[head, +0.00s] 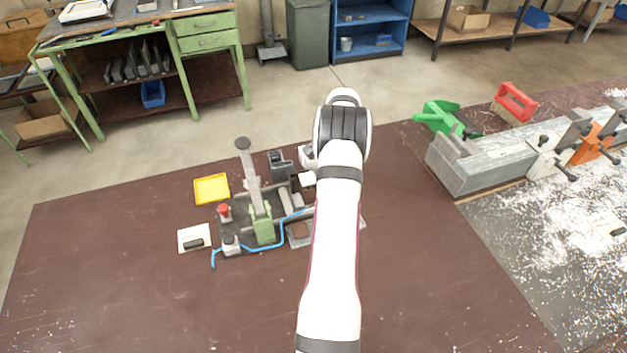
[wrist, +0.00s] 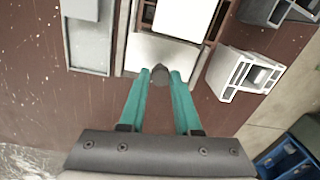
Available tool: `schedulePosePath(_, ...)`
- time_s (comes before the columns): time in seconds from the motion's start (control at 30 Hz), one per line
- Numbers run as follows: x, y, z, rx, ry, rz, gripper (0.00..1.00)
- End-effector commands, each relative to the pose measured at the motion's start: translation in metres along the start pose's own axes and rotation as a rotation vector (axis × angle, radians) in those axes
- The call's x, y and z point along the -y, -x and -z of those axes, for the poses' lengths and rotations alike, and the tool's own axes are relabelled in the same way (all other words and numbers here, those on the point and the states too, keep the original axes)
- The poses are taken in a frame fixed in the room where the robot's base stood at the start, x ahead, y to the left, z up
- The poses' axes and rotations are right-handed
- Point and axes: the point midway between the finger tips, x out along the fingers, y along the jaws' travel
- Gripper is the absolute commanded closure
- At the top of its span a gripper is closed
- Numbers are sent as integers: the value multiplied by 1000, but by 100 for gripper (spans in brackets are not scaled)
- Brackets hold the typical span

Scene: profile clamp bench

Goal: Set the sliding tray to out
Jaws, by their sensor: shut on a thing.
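In the wrist view, my gripper (wrist: 160,77) has its two teal fingers closed on a small dark grey knob (wrist: 160,74). The knob sits at the near edge of a pale flat tray (wrist: 165,50), which looks like the sliding tray, between the sides of a light housing. How far out the tray stands I cannot tell. In the head view, my arm hides my gripper and most of this part of the fixture.
In the head view, the clamp fixture has an upright grey lever (head: 248,175), a red knob (head: 224,211) and a blue hose (head: 284,232). A yellow tray (head: 211,188) lies beside it. A large profile with clamps (head: 490,165) stands right. The front-left bench top is clear.

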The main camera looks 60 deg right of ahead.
Motion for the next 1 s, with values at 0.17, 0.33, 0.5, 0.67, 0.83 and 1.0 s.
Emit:
schedulePosePath(0.17, -1, 1, 8, -4, 3, 3, 100)
schedulePosePath(0.33, -1, 1, 9, -8, 3, 3, 100)
schedulePosePath(0.5, -1, 1, 9, -7, 3, 2, 45)
schedulePosePath(0.67, -1, 0, 7, -4, 2, 1, 38)
schedulePosePath(0.83, -1, 1, 7, -2, 2, 1, 38)
schedulePosePath(1.0, 0, 26, 7, -3, 1, 4, 38)
